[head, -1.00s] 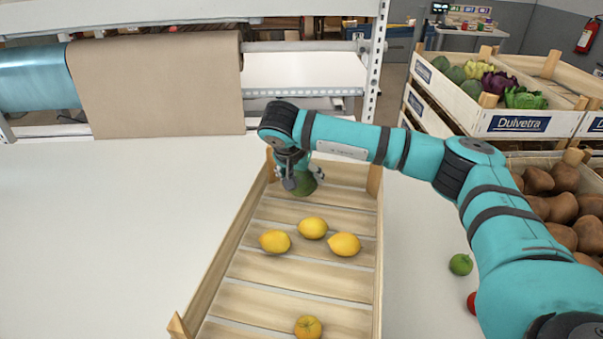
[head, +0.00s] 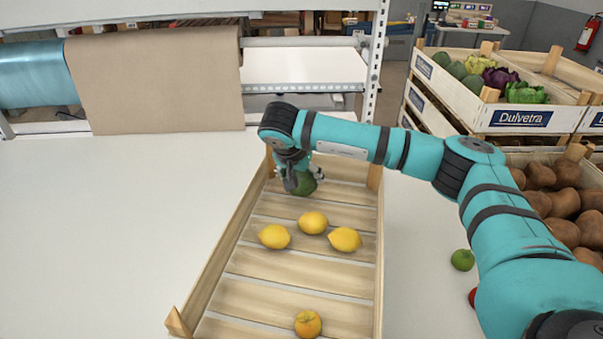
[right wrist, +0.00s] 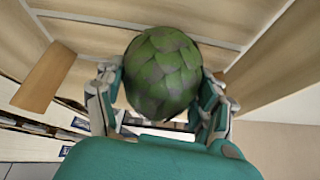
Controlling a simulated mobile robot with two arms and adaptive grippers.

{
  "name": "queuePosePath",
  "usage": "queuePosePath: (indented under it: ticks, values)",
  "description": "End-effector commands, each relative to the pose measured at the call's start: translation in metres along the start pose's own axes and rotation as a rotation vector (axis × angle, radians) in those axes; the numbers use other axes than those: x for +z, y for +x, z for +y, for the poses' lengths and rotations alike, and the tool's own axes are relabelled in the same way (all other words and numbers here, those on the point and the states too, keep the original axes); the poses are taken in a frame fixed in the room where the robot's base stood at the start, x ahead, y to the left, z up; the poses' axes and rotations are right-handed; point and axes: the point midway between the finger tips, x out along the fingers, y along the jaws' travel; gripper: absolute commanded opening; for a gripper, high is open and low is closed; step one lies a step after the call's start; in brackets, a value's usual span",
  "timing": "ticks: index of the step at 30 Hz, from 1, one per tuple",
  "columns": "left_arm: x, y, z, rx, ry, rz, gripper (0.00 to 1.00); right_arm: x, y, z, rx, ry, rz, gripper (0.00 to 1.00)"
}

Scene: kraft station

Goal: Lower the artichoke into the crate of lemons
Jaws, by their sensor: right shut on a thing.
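The green artichoke (head: 304,184) is at the far end of the slatted wooden crate (head: 300,264), inside its walls. My right gripper (head: 301,179) is shut on it from above. In the right wrist view the artichoke (right wrist: 162,73) sits between the two fingers, with crate slats close behind it. I cannot tell whether its underside touches the slats. Three lemons (head: 313,222) lie in the crate's middle, apart from the artichoke. My left gripper is not in view.
An orange fruit (head: 308,323) lies at the crate's near end. A green lime (head: 462,260) and a partly hidden red item lie on the white table right of the crate. Crates of vegetables (head: 517,121) stand at right. The table (head: 110,230) left of the crate is clear.

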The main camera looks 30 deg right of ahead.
Motion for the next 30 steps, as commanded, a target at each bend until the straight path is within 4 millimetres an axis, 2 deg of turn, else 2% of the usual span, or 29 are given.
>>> queuePosePath:
  ticks: [30]
  values:
    - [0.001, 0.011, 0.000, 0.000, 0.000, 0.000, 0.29, 0.007, 0.013, 0.000, -0.001, 0.001, 0.001, 0.29]
